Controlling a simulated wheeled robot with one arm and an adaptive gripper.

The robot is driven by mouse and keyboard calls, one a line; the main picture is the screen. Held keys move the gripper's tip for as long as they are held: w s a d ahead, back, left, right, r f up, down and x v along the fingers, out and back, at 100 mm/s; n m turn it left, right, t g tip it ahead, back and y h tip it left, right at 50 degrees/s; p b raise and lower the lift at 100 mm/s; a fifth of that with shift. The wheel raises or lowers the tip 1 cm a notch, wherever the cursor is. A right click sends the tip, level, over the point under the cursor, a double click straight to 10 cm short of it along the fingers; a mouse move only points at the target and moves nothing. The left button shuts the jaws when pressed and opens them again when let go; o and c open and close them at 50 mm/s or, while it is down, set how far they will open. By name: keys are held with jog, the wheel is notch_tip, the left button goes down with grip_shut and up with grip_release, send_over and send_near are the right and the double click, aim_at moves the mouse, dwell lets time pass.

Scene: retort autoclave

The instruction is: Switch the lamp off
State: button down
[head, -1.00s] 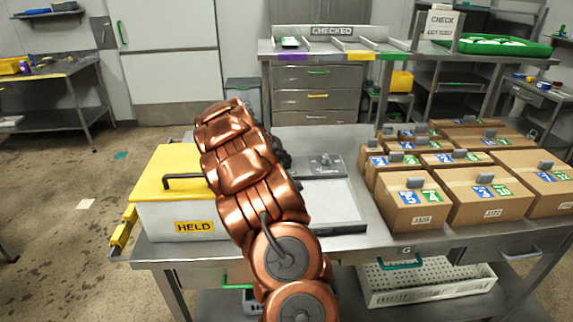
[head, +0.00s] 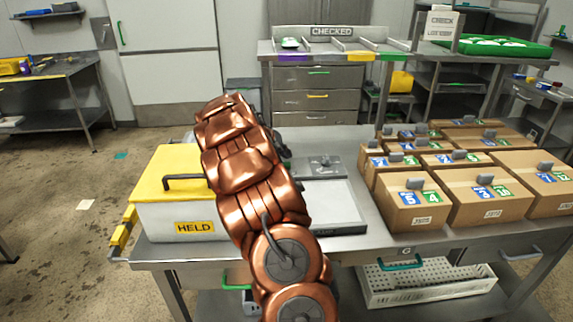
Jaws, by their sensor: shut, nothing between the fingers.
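No lit lamp can be made out for certain. A low grey unit with a pale flat panel (head: 328,198) and a raised metal fitting (head: 325,163) at its back lies on the steel table; I cannot tell if it is the lamp. My copper arm covers its left part. My gripper (head: 284,150) shows only as a dark sliver behind the arm's right edge, near the unit's back left. Its fingertips are hidden, and I cannot tell whether it touches anything. No held object shows.
A white box with a yellow lid (head: 170,175), marked HELD, stands left of my arm. Several cardboard cartons (head: 410,212) fill the table's right side. A perforated white tray (head: 430,284) sits below. A CHECKED bench (head: 318,60) stands behind. Bare tabletop (head: 345,140) shows behind the unit.

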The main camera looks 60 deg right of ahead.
aim_at(285, 164)
notch_tip(285, 164, up, 6)
jog(key=shift+f+p, duration=0.15)
jog(key=shift+p, duration=0.4)
dwell(0.5)
